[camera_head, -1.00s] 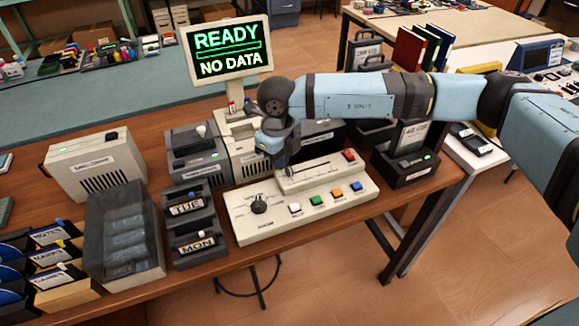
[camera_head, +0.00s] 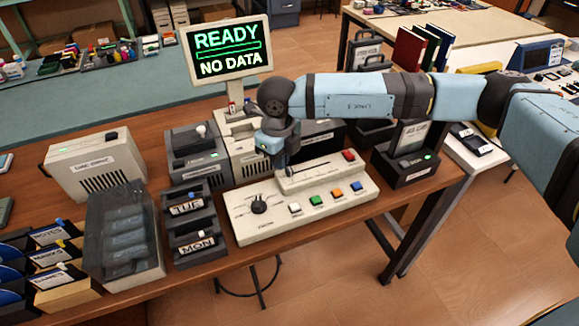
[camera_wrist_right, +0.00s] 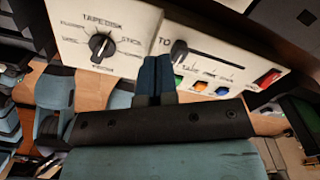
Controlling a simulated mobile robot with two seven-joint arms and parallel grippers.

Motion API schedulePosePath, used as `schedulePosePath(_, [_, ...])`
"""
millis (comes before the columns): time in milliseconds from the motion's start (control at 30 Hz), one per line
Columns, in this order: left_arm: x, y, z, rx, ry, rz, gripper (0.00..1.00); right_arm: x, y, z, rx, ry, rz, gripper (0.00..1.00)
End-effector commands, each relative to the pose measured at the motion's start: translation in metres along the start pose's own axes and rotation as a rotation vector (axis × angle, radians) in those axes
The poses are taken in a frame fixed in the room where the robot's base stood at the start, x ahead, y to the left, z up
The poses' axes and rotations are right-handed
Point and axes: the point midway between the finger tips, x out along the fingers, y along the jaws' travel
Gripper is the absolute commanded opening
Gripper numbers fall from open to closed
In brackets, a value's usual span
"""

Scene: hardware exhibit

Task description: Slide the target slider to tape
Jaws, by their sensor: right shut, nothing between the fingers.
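The cream control panel (camera_head: 270,228) lies on the wooden table, with a slider in a dark slot (camera_head: 312,167) on its raised back part. In the right wrist view the slider's black knob (camera_wrist_right: 178,52) sits at the left end of the slot (camera_wrist_right: 225,60), beside the letters "TO". The small labels under the slot are too blurred to read surely. My right gripper (camera_head: 283,162) points down at the slot's left end. Its dark blue fingertips (camera_wrist_right: 156,68) are shut and empty, just left of the knob; contact cannot be told. My left gripper is out of view.
The panel also has a rotary dial (camera_head: 259,204), several coloured buttons (camera_head: 316,200) and a red switch (camera_head: 348,156). A monitor (camera_head: 228,50) reading "READY NO DATA" stands behind. Day-labelled holders (camera_head: 190,207) stand left, a black box (camera_head: 408,172) right.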

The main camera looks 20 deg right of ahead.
Motion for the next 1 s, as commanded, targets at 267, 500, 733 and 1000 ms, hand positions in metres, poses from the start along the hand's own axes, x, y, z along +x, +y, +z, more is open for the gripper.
schedulePosePath(267, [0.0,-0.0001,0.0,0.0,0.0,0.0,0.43,0.0,0.0,0.0,0.0,0.0,0.0,0.0])
schedulePosePath(500, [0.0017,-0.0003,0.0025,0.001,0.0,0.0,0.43,0.0008,0.0033,0.0019,0.0,-0.001,0.001,0.0])
schedulePosePath(733, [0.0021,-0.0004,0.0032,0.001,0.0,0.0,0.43,0.0,0.0055,0.0032,0.0,-0.001,0.0,0.0])
schedulePosePath(1000, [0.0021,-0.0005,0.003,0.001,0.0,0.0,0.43,0.0,0.0053,0.0031,0.0,0.0,0.0,0.0])
